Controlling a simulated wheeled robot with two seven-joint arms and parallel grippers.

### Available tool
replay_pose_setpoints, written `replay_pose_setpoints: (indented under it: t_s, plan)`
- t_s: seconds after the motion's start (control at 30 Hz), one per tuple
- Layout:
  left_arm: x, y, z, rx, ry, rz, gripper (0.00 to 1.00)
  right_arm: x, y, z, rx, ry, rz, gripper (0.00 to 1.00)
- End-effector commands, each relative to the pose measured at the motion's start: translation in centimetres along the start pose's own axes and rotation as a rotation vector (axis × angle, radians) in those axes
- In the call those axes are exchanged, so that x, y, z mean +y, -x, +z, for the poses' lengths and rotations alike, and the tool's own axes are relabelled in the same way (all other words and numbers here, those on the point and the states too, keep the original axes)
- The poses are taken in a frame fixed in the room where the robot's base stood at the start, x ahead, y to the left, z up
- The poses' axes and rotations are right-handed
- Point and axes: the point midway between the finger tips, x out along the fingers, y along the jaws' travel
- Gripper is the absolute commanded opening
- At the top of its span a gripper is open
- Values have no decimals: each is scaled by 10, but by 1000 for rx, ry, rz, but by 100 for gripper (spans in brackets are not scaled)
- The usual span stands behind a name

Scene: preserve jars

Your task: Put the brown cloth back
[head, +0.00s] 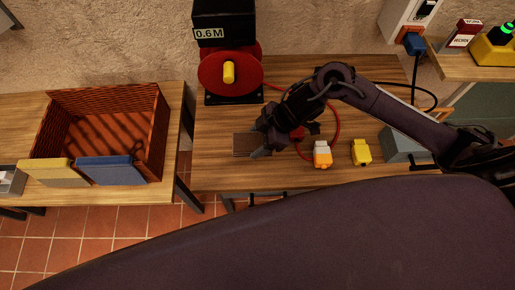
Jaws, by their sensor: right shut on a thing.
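A small flat brown cloth (243,144) is at the left part of the right-hand wooden table. My right gripper (262,148) is at its right end, shut on it, and its fingers hide that end. I cannot tell whether the cloth rests on the table or is just above it. A reddish-brown wicker basket (157,137) stands on the left table, with a beige cloth (46,172) and a blue cloth (111,170) over its front rim. My left gripper is not in view.
A red machine (231,74) with a yellow knob stands behind the cloth. A red cable loop (338,122), an orange-and-white item (322,155), a yellow item (361,152) and a grey box (403,146) are to the right. A gap separates the two tables.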

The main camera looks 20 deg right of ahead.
Motion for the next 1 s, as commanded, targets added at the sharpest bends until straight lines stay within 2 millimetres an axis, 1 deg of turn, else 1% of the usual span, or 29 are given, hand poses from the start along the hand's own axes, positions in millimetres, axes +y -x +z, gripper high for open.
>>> replay_pose_setpoints:
  t_s: [0.03, 0.1, 0.27, 0.33, 0.4, 0.5, 0.73, 0.77, 0.8, 0.9, 1.0]
  plan:
    - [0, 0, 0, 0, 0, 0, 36, -1, -8, 5, -1, -2, -2, 41]
    - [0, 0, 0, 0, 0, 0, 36, 0, -15, 10, -1, -2, -1, 41]
    - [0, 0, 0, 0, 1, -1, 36, 0, -26, 16, 0, -1, 0, 41]
    - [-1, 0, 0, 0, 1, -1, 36, -1, -35, 22, -1, -2, -1, 41]
    - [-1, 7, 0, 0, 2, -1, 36, -1, -41, 26, -1, -5, -2, 41]
    - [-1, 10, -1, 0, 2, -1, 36, 0, -51, 32, 0, -1, 0, 41]
    - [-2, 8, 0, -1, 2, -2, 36, 0, -54, 35, 0, 1, 1, 41]
    - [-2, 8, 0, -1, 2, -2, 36, 0, -54, 35, -1, 1, 0, 62]
    - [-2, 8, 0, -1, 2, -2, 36, 0, -54, 35, -1, 1, 0, 67]
    - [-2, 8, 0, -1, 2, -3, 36, 0, -54, 35, -1, 1, 1, 80]
    - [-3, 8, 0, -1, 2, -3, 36, 0, -54, 35, -1, 1, 1, 81]
